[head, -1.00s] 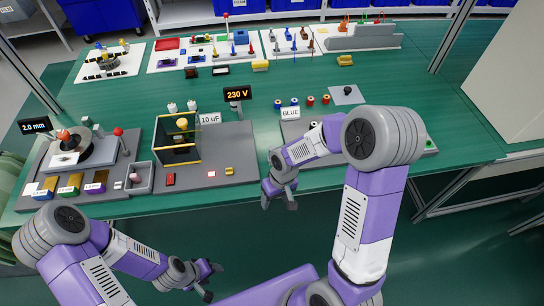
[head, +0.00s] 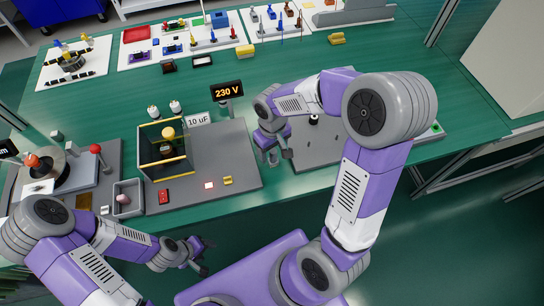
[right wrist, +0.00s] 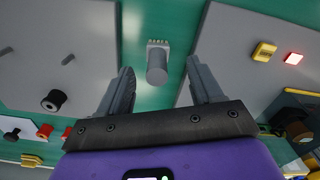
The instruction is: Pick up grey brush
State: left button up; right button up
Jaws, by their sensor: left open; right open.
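The grey brush (right wrist: 157,62) lies on the green table in the right wrist view. In the head view my right gripper (head: 279,155) is over the table between the boards and largely hides the brush. My left gripper (head: 207,258) is open and empty, in front of the table edge.
The left board (head: 225,150) holds an open-topped box (head: 165,160), a red block (head: 163,197) and a yellow block (head: 228,181). A 230 V display (head: 227,92) stands behind it. The right board (head: 330,150) carries a black spool (right wrist: 54,100).

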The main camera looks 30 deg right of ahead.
aim_at(273, 157)
jog(key=f+b, duration=0.2)
jog(key=f, duration=0.3)
jog(key=shift+d, duration=0.2)
jog(key=c, duration=1.2)
